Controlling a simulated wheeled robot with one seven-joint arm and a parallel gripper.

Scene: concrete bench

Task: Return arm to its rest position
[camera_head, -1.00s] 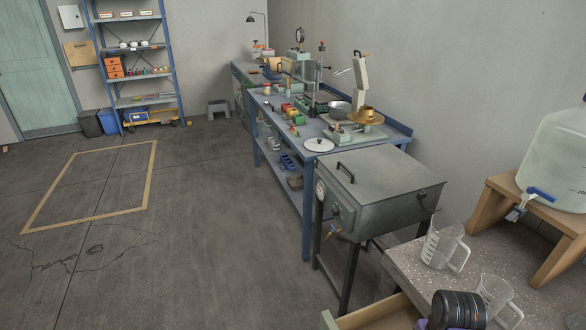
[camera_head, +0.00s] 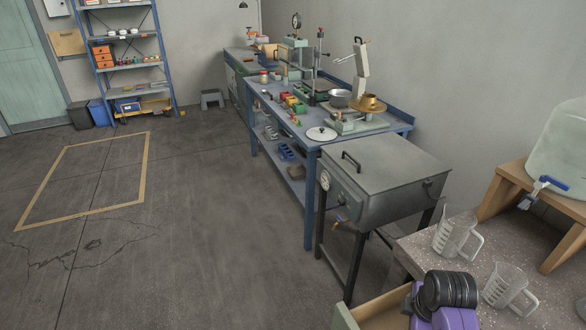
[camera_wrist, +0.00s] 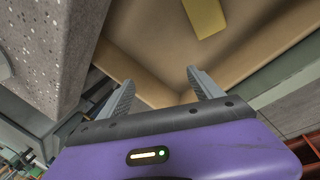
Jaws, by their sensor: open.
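My gripper (camera_wrist: 160,92) is open and empty in the wrist view, with its two grey fingers apart. Its fingertips point toward the inside of an open wooden drawer (camera_wrist: 135,66). A flat yellow thing (camera_wrist: 206,16) lies in that drawer, cut off by the picture's top edge. In the head view my black and purple arm shows at the bottom right, beside the pulled-out drawer (camera_head: 378,314). The fingers cannot be made out there.
A speckled bench top (camera_head: 415,250) bears a clear jug (camera_head: 452,236) and another jug (camera_head: 505,287) close to my arm. A water container (camera_head: 560,150) stands on a wooden stand (camera_head: 497,200). A grey metal box (camera_head: 385,180) stands to the left. The floor at left is clear.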

